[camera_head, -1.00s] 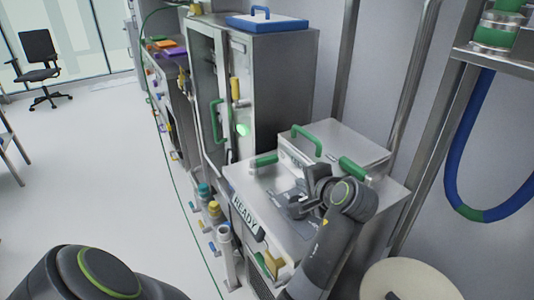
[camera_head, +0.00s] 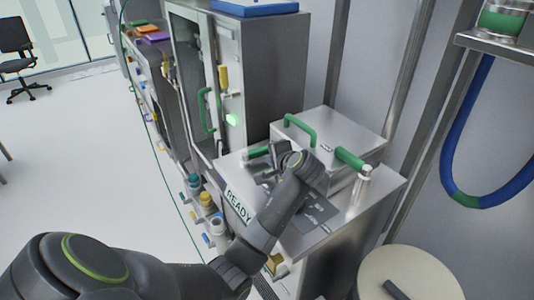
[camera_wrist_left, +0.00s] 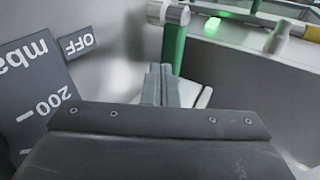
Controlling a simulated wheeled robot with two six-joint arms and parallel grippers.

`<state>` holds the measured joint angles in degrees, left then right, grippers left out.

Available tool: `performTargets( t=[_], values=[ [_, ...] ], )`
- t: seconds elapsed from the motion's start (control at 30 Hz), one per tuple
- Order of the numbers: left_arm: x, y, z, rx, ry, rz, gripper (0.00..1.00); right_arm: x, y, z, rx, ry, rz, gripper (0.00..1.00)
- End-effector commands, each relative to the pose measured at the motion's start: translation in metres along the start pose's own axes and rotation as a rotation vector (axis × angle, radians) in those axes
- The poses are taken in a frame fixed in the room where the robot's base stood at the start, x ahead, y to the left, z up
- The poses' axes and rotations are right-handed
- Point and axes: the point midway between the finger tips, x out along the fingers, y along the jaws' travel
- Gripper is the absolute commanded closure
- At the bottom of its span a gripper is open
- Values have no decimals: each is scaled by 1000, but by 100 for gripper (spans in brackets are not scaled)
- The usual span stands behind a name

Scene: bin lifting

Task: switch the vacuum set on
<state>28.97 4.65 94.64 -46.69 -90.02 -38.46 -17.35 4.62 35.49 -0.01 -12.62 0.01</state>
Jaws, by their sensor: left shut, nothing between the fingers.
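The vacuum set is a steel cabinet (camera_head: 345,225) with a READY sign (camera_head: 238,206) on its front edge. A green lever (camera_head: 257,153) lies at the left of its top, and a second green lever (camera_head: 348,158) is at the right. A dark scale plate (camera_head: 313,214) lies on the top; the left wrist view shows "mbar" and "200" on a plate (camera_wrist_left: 32,95) and an OFF label (camera_wrist_left: 75,43). My left gripper (camera_head: 262,172) is shut and empty, close to the left lever. In the wrist view its fingers (camera_wrist_left: 160,85) are just below that lever (camera_wrist_left: 175,48); contact cannot be told.
A raised steel box with a green handle (camera_head: 302,127) stands behind the top. A tall cabinet (camera_head: 255,75) with a lit green lamp (camera_head: 232,119) is at the back left. A round cream lid (camera_head: 410,272) is at the lower right.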

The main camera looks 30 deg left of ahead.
Motion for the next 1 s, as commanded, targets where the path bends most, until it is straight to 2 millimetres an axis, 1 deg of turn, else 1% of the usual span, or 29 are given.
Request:
performTargets(
  t=[0.03, 0.2, 0.33, 0.63, 0.73, 0.87, 1.0],
  values=[
    [5, -6, 0, 1, -2, -2, 100, -2, -4, -1, 2, 1, -4, 58],
    [18, -12, 0, 1, 0, -1, 100, -4, -7, -2, 4, 2, -9, 58],
    [21, -13, 0, 0, 1, 0, 100, -4, -7, -3, 3, 3, -9, 58],
    [21, -13, 0, 0, 1, 0, 100, -4, 0, -3, 0, 3, -1, 58],
    [23, -17, -1, 2, -1, 0, 100, -11, 1, -4, -1, 4, 0, 58],
    [29, -24, -2, 3, -2, 0, 100, -26, 3, -6, -1, 5, 0, 58],
    [33, -25, -4, 2, 0, -2, 100, -36, 4, -7, -1, 5, 1, 58]
  ],
)
